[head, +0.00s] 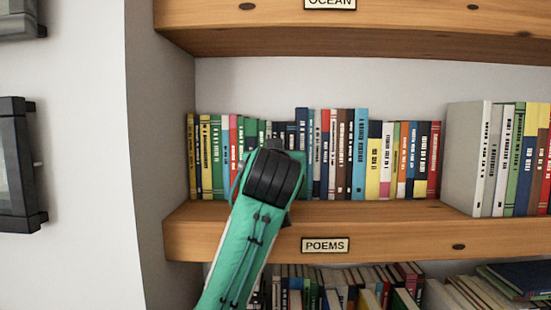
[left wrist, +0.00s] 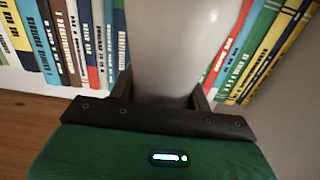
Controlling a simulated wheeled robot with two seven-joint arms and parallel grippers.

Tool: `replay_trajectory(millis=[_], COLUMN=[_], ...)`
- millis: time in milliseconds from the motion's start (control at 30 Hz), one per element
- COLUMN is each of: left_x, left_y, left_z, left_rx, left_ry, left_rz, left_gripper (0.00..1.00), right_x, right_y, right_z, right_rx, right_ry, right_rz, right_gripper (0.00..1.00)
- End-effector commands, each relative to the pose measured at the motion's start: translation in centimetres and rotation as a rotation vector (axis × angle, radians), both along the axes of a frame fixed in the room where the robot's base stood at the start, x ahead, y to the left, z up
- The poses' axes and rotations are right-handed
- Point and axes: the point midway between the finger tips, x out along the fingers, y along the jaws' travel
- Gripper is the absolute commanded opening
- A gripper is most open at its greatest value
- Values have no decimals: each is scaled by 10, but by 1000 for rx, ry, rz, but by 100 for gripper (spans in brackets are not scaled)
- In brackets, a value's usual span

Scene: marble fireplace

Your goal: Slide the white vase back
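The white vase (left wrist: 180,45) shows in the left wrist view as a smooth pale shape in front of the books. It fills the gap between the two dark fingers of my left gripper (left wrist: 163,92), which sit against its two sides. Its base and full outline are cut off or hidden. In the head view my green left arm reaches up to the middle shelf and hides the vase and the gripper's fingers. My right gripper is out of view.
A row of upright books (head: 345,155) lines the back of the wooden shelf (head: 390,222) labelled POEMS. A grey-white block and more books (head: 468,158) stand at right. Another shelf (head: 400,40) is above, and a side wall (head: 165,150) bounds the left.

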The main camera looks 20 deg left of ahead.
Motion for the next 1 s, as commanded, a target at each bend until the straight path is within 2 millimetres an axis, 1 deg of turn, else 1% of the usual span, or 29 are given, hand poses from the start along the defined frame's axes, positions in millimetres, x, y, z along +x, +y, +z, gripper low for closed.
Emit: replay_trajectory(millis=[167,1000], left_x=[1,17], left_y=[1,14], left_z=[0,-2], left_rx=[0,-1], left_ry=[1,2], left_rz=[0,1], left_gripper=[17,17], right_x=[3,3], right_y=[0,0], right_z=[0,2], right_rx=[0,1], right_ry=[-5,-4], right_rz=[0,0], right_gripper=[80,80])
